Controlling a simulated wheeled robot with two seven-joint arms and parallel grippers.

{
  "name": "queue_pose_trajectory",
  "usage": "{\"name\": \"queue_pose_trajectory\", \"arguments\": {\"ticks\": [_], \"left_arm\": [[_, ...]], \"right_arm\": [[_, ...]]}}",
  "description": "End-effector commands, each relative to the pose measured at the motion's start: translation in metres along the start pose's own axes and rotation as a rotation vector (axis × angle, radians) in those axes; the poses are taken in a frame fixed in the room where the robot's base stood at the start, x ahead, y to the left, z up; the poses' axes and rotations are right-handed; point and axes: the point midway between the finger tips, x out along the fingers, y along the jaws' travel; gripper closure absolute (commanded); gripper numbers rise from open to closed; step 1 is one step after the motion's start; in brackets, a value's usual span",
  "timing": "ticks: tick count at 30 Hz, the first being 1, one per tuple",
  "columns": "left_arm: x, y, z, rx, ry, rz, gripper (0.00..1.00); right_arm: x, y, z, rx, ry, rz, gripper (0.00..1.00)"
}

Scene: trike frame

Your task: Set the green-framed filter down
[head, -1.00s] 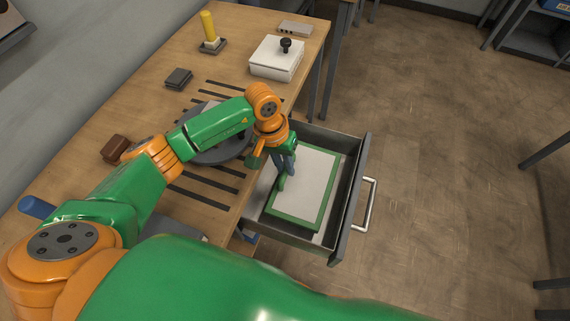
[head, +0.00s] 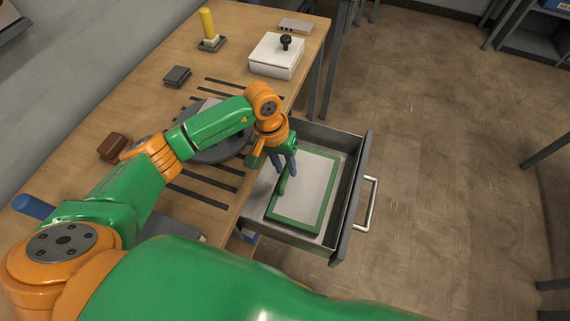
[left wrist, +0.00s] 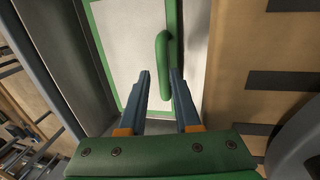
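The green-framed filter (head: 313,185) is a pale panel with a green rim and a green upright handle. It lies in the open grey drawer (head: 351,190), and part of it also shows in the left wrist view (left wrist: 130,35). My left gripper (head: 283,171) is above the filter's left side, at the handle. In the left wrist view my left gripper (left wrist: 160,72) has its fingers spread, with the handle (left wrist: 164,65) between and beyond the fingertips, nearer the right finger. Whether a finger touches the handle cannot be told. My right gripper is not in view.
The wooden workbench (head: 130,105) stands left of the drawer. A white box with a black knob (head: 276,58), a yellow post (head: 207,24), a dark small block (head: 177,76) and a brown block (head: 113,146) are on it. The floor right of the drawer is clear.

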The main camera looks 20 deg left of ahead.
Motion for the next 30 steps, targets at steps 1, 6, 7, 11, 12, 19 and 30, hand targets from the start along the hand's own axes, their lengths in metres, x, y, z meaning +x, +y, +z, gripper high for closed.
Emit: {"name": "queue_pose_trajectory", "arguments": {"ticks": [1,6,7,11,12,19,30], "left_arm": [[-0.010,0.002,0.000,-0.001,-0.001,0.001,0.69],[-0.037,0.002,-0.002,0.001,0.007,0.001,0.69],[-0.044,0.002,-0.001,0.001,0.006,0.000,0.69],[-0.076,0.001,-0.001,0.001,0.007,0.000,0.69],[-0.086,0.002,-0.002,0.000,0.007,0.001,0.69],[-0.124,0.002,-0.001,-0.001,0.002,0.001,0.69],[-0.130,0.002,0.000,-0.001,0.000,0.001,0.69]], "right_arm": [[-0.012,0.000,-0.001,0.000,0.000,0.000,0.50],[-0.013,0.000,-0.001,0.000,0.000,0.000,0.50],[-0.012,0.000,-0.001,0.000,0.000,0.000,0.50],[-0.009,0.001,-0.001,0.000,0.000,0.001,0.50],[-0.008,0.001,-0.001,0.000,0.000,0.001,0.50],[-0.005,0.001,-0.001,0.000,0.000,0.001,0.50],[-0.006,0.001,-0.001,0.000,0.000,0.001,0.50]]}}
